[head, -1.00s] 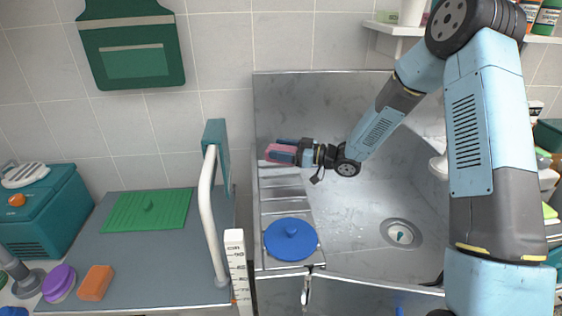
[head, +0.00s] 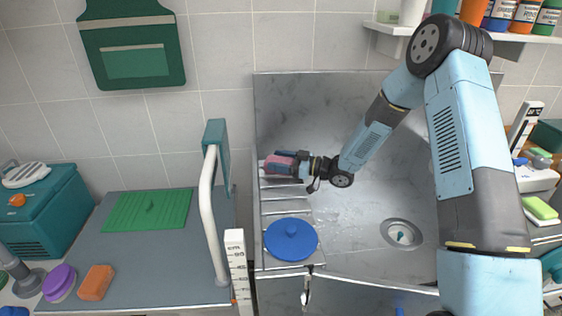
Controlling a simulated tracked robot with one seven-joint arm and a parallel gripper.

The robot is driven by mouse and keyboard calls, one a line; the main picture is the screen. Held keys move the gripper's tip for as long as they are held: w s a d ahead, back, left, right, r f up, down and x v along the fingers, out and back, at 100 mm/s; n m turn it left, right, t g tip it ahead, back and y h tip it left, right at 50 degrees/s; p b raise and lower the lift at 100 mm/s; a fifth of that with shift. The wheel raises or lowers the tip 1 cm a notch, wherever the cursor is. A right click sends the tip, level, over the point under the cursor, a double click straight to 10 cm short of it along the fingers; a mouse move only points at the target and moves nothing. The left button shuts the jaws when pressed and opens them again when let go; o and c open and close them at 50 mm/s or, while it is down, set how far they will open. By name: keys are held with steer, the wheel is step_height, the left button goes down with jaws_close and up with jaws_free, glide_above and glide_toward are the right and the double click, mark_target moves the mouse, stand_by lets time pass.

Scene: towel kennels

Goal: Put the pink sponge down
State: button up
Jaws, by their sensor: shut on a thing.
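The pink sponge (head: 279,165) is between the jaws of my gripper (head: 284,164), which is shut on it. Gripper and sponge are over the left side of the metal sink basin (head: 340,215), at the slatted ledge (head: 284,203). Part of the sponge is hidden by the dark jaws. I cannot tell whether the sponge touches the ledge.
A blue round lid (head: 291,240) lies on the near end of the ledge. A white rail (head: 207,200) and an upright ruler (head: 237,262) stand left of the basin. A green mat (head: 147,210) and an orange sponge (head: 96,283) lie on the grey table. A drain (head: 401,234) is at right.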

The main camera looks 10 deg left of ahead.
steer(key=o, duration=1)
steer(key=shift+r, duration=0.1)
